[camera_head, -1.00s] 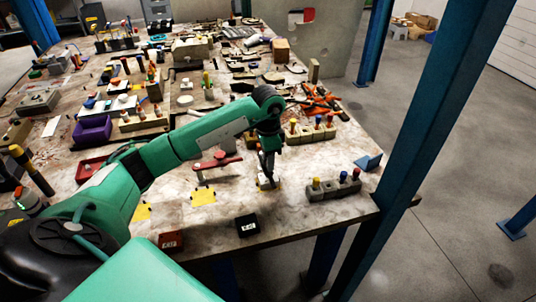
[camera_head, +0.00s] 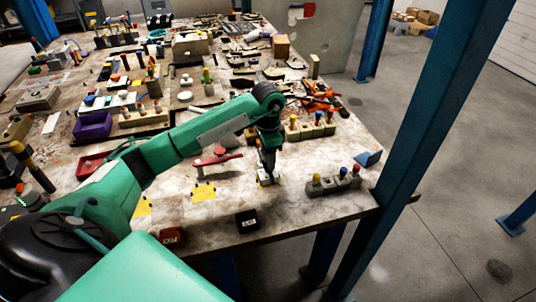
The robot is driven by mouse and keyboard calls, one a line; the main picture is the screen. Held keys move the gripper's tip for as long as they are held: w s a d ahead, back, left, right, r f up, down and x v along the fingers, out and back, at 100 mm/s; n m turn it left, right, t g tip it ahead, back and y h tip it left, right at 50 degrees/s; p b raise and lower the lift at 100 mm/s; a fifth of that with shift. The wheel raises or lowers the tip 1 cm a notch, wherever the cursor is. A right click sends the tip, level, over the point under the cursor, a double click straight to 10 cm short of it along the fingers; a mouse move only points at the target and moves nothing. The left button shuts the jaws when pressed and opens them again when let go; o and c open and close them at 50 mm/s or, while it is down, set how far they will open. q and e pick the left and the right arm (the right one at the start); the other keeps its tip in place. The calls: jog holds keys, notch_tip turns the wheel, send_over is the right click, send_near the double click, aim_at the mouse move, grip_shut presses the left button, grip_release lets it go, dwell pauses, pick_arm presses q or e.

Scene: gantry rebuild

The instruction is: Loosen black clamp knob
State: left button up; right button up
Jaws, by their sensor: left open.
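My left gripper (camera_head: 268,178) points down at the table near its front right part, at the end of the green arm that comes in from the left. It is open and sits right over a small pale fixture with some yellow. The fingers largely hide this fixture, and I cannot tell whether they touch it. I cannot make out a black clamp knob for certain; it may be hidden behind the fingers. My right gripper is not in view.
A grey block with several coloured pegs (camera_head: 334,184) stands just right of the gripper. A red-handled part (camera_head: 217,158) lies to its left. A yellow marker (camera_head: 203,192) and a black box (camera_head: 247,222) are nearer the front edge. A blue post (camera_head: 400,130) rises at right.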

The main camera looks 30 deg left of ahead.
pick_arm(q)
notch_tip(320, 180, up, 5)
jog(key=shift+r+b, duration=0.1)
jog(key=shift+b, duration=0.25)
notch_tip(320, 180, up, 8)
jog(key=p, duration=0.7)
jog(key=shift+r, duration=0.25)
